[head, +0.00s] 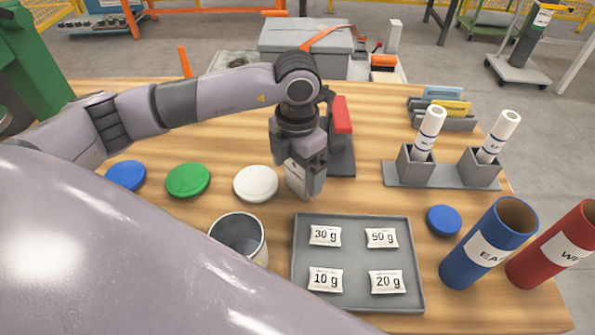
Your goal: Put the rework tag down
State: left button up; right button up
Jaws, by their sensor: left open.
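My left gripper (304,188) points down over the wooden table, just right of the white round lid (256,183) and behind the grey tray (299,262). It is open, and I see nothing held between its fingers. No rework tag can be made out for sure. A grey rack (444,123) at the back right holds a blue card (437,92) and a yellow card (452,106); I cannot read either one. My right gripper is not in view.
A red-topped device (342,116) stands close behind the gripper. The tray holds several labelled packets. An open metal can (238,239) is left of the tray. Blue (488,243) and red (553,247) tubes and marker-like tubes in holders (416,166) stand right.

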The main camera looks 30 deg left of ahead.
pick_arm(q)
jog(key=shift+f, duration=0.3)
jog(key=c, duration=1.2)
jog(key=shift+r, duration=0.15)
